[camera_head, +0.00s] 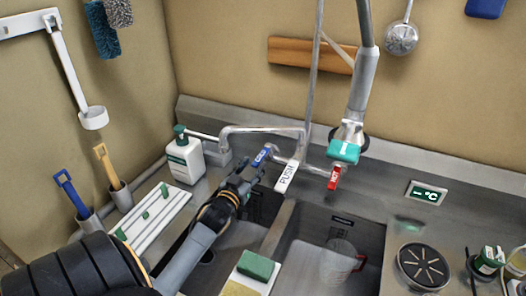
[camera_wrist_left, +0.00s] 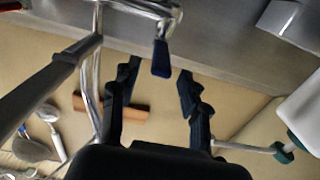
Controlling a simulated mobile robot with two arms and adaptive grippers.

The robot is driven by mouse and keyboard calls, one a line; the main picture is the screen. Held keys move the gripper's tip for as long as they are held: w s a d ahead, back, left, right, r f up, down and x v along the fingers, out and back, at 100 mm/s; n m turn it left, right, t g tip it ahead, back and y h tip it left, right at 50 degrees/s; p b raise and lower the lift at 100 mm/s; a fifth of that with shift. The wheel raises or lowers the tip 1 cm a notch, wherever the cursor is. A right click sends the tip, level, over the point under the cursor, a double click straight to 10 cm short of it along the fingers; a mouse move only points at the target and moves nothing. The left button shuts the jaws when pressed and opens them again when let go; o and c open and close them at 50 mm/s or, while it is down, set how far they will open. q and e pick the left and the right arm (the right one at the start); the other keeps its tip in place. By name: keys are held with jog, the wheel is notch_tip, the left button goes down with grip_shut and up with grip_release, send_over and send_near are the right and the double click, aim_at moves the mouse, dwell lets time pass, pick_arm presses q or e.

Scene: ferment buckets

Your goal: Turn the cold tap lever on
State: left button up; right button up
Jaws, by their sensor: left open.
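The cold tap lever (camera_head: 262,155) is a blue handle with white lettering on the tap body above the sink. It also shows in the left wrist view as a dark blue paddle (camera_wrist_left: 161,60), between the two fingers in the picture. My left gripper (camera_head: 246,172) is open, just below and left of the lever. Its dark fingers (camera_wrist_left: 158,78) stand apart on either side of the lever in the left wrist view. I see no clear contact. The red hot lever (camera_head: 334,177) hangs to the right. My right gripper is not in view.
A white PUSH tag (camera_head: 287,177) and the spray hose with a teal head (camera_head: 344,151) are close on the right. A soap bottle (camera_head: 186,158) stands behind left. A clear jug (camera_head: 338,263) sits in the right basin. A white rack (camera_head: 153,217) lies left.

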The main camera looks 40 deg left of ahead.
aim_at(267, 148)
pick_arm(q)
jog(key=p+x, duration=0.1)
jog(key=x, duration=0.6)
jog(key=shift+w+f, duration=0.15)
jog(key=shift+w, duration=0.2)
jog(key=shift+w+a+f, duration=0.1)
jog(key=shift+w, duration=0.05)
grip_shut()
